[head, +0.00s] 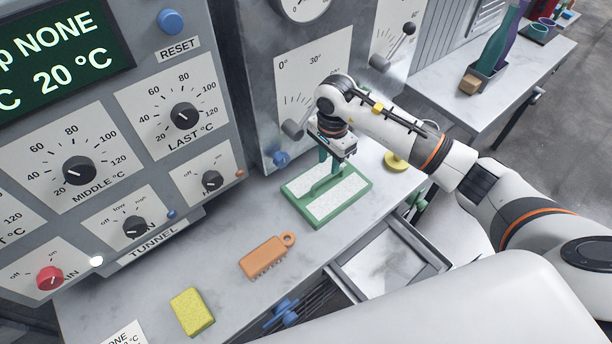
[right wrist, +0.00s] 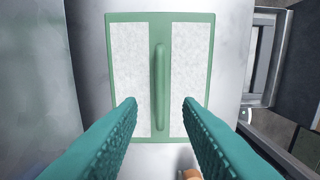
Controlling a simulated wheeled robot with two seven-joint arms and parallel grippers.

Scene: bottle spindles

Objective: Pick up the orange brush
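The orange brush (head: 267,256) lies on the grey counter, bristles toward the front, with a ring at its right end. It is apart from my right gripper, which is farther back and to the right. My right gripper (head: 328,168) points down over a green-framed board with two white panels and a raised green handle (head: 327,193). In the right wrist view, the teal fingers (right wrist: 160,104) are apart on either side of the handle (right wrist: 160,88), with nothing held between them. A small orange piece shows at the lower edge there, partly hidden. My left gripper is not in view.
A yellow sponge (head: 192,311) lies left of the brush. The control panel (head: 110,130) with knobs stands behind the counter. An open drawer-like metal bin (head: 390,262) and blue-handled tools (head: 283,311) are at the front edge. A yellow round object (head: 396,162) sits right of the board.

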